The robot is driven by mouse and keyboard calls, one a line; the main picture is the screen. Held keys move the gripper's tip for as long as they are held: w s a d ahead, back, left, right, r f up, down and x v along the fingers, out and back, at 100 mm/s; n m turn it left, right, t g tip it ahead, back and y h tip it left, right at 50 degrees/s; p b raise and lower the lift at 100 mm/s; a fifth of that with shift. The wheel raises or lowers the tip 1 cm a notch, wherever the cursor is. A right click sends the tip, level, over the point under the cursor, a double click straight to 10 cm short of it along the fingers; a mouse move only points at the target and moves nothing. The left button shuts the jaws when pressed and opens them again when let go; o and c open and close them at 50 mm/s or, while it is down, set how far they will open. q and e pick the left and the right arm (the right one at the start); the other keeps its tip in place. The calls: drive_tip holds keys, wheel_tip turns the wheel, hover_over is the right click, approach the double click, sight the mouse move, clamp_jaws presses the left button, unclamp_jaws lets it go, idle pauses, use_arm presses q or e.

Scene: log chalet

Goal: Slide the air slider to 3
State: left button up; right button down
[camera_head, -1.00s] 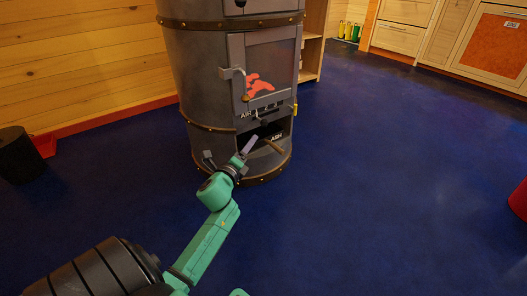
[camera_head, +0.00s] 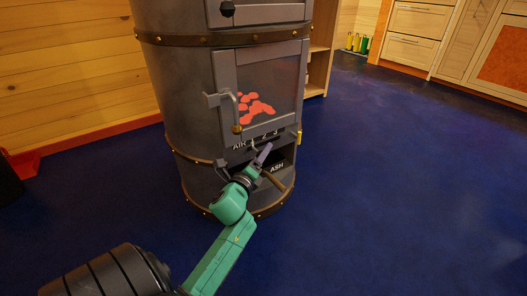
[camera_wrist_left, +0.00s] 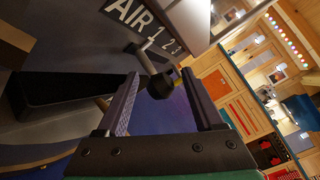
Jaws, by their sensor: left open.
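The air slider's black knob (camera_wrist_left: 160,86) sits on a short metal stem below the AIR scale plate (camera_wrist_left: 141,24) in the left wrist view. The stem meets the plate close to the 1. In the head view, the AIR scale (camera_head: 258,141) is on the stove front below the fire door, and my gripper partly covers the slider. My left gripper (camera_head: 245,158) is open just in front of the scale. In the left wrist view, the knob appears between its two fingers (camera_wrist_left: 163,98); I cannot tell whether they touch it.
The grey round stove (camera_head: 178,100) stands ahead, with a glowing fire door (camera_head: 270,85) and a latch handle (camera_head: 215,99) above the scale. An ASH opening (camera_head: 279,167) with a brown handle (camera_head: 272,181) is just below. Blue floor (camera_head: 400,200) is clear to the right.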

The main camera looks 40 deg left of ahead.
use_arm(q)
clamp_jaws()
idle(1.4)
